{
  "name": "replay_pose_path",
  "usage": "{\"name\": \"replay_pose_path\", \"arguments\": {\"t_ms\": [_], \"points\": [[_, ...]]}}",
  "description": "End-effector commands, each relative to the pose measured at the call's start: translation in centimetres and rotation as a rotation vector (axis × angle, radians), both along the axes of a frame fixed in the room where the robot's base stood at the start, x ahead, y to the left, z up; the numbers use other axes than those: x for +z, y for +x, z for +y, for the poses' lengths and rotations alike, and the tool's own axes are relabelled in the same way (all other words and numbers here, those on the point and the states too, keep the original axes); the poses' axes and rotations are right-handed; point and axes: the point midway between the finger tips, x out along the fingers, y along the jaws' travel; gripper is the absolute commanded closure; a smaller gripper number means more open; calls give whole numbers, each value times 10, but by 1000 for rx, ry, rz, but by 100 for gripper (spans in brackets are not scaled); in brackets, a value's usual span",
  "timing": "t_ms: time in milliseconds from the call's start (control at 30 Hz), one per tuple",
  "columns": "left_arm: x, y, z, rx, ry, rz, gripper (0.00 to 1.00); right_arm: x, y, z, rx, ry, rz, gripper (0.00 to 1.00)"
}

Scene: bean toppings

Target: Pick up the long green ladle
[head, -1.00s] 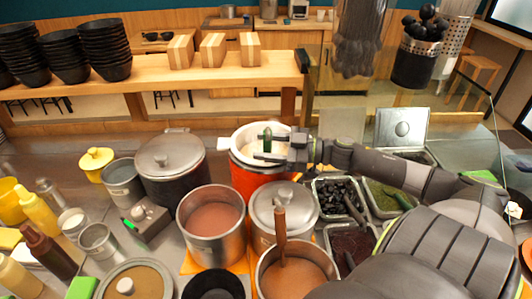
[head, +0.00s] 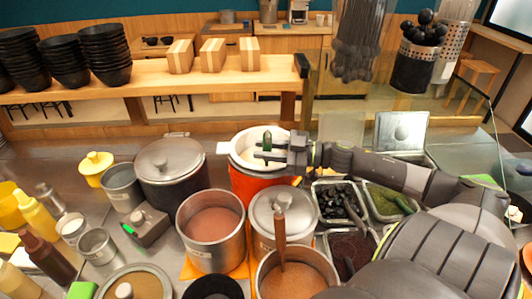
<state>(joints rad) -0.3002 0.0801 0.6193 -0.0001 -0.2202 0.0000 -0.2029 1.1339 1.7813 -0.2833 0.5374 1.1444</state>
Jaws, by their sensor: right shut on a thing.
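The green ladle (head: 267,139) stands in the orange pot with a white rim (head: 237,156). Only the upper end of its handle shows; the rest is hidden inside the pot and behind my gripper. My right gripper (head: 267,153) reaches in from the right over the pot's mouth and is shut on the ladle's handle. The handle looks upright. My left gripper is not in view.
A lidded steel pot (head: 171,166) stands left of the orange pot. An open pot of reddish liquid (head: 212,261) and a lidded pot (head: 283,208) stand in front. Topping trays (head: 335,233) lie to the right, below my arm. A glass pane rises behind them.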

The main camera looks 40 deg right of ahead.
Motion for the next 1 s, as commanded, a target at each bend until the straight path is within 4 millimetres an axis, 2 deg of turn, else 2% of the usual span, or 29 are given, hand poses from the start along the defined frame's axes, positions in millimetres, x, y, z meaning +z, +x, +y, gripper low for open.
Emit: {"name": "replay_pose_path", "arguments": {"t_ms": [167,400,533,700,1000], "points": [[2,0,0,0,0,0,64,23,0,1,4,-5,0,100],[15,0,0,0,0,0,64,66,0,0,2,-4,2,100],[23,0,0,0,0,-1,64,83,0,1,2,-2,0,100],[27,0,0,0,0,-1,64,95,0,0,1,0,0,100],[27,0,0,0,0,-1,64,96,0,0,1,0,-1,100]]}}
